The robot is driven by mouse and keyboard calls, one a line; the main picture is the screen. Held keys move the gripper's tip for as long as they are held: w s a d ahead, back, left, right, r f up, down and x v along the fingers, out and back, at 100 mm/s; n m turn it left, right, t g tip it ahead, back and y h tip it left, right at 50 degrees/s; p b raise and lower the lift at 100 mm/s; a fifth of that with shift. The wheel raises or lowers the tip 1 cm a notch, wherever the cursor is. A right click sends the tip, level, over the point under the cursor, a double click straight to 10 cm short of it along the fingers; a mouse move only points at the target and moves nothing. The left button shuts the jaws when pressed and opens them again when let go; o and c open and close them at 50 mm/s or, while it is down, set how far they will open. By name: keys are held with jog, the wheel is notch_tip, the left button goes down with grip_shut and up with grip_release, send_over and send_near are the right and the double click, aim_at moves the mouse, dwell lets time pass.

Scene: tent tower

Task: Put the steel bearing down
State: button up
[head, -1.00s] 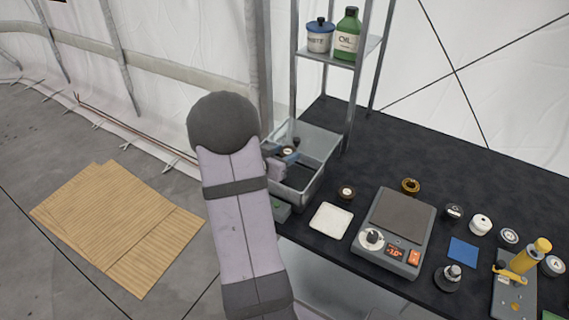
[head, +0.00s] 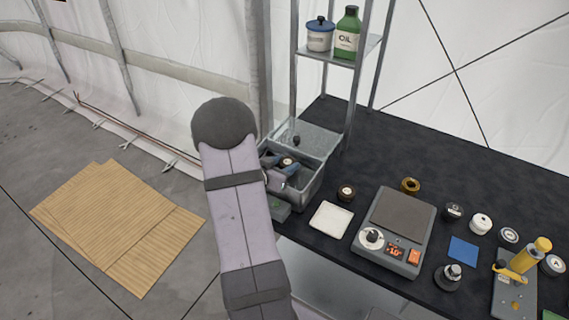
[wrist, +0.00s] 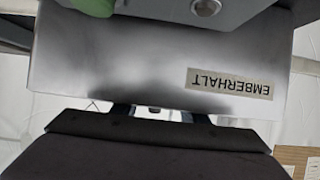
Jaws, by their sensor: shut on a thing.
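My gripper (head: 286,172) is over the front part of the grey metal bin (head: 308,192) at the left end of the bench, low at the bin's opening. It is shut; the steel bearing in it is mostly hidden by my wrist and fingers in the head view. In the wrist view my gripper (wrist: 158,115) shows only as finger parts, with a small dark bit between them. A shiny metal wall with an upside-down EMBERHALT label (wrist: 230,84) is close in front of it. I cannot tell whether the bearing touches the bin.
A small black-knobbed item (head: 296,140) lies in the rear tray. A shelf post (head: 350,125) rises behind the bin. Cardboard (head: 118,225) lies on the floor.

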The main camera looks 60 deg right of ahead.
jog(key=shift+f, duration=0.25)
jog(key=o, duration=1.2)
jog(key=shift+r, duration=0.1)
jog(key=shift+r+p, duration=0.4)
jog(key=shift+r, duration=0.2)
jog(key=b+v, duration=0.1)
jog(key=v, duration=1.1)
jog(key=shift+f, duration=0.15)
